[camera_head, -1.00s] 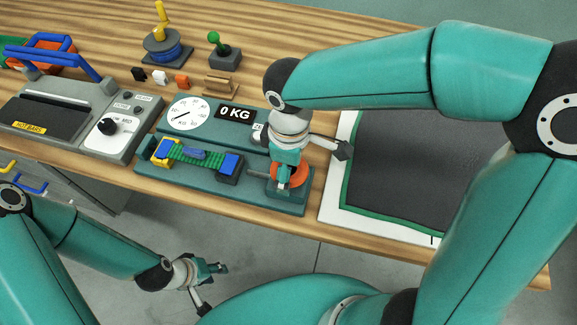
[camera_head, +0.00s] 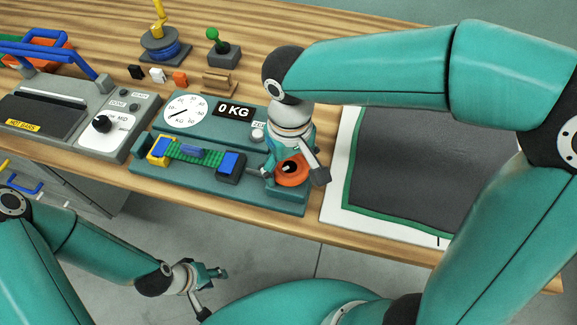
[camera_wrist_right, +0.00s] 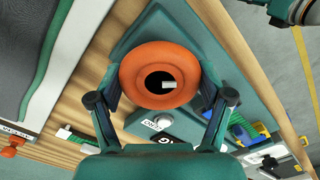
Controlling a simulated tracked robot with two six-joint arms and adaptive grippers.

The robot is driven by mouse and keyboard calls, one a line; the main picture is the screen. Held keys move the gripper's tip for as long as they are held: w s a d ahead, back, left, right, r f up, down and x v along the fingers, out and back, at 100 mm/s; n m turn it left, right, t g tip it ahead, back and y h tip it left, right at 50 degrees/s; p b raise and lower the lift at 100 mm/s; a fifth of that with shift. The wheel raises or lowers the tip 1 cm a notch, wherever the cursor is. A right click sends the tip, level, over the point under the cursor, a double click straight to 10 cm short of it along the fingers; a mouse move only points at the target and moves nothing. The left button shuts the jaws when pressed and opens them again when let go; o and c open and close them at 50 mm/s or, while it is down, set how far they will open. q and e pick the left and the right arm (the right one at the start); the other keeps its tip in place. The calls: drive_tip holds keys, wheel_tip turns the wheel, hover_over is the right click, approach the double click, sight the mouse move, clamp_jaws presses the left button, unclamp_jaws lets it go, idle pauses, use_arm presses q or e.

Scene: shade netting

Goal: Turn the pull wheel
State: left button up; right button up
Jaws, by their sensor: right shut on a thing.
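The orange pull wheel (camera_head: 292,171) sits at the right end of the teal tester base and shows large in the right wrist view (camera_wrist_right: 176,54). It is a round ring with a dark centre and a small light pin. My right gripper (camera_head: 290,167) reaches down over it, with one finger on each side of the rim, shut on it. In the right wrist view the fingers (camera_wrist_right: 158,90) flank the wheel. My left gripper (camera_head: 214,272) hangs low in front of the bench, away from the wheel, apparently empty with its fingers apart.
Left of the wheel, a green strip (camera_head: 200,154) lies between yellow and blue clamps. Behind it are a dial (camera_head: 186,114) and a display (camera_head: 234,112) reading 0 KG. A dark net sheet (camera_head: 405,165) lies to the right. A grey sealer (camera_head: 105,128) stands left.

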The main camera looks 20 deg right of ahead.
sight(290, 164)
drive_tip(key=shift+w+r+m+b, duration=0.15)
drive_tip(key=shift+m+b, duration=0.25)
drive_tip(key=shift+m, duration=1.6)
drive_tip(key=o, duration=0.9)
drive_tip(key=shift+o, duration=0.9)
wheel_tip(290, 164, up, 12)
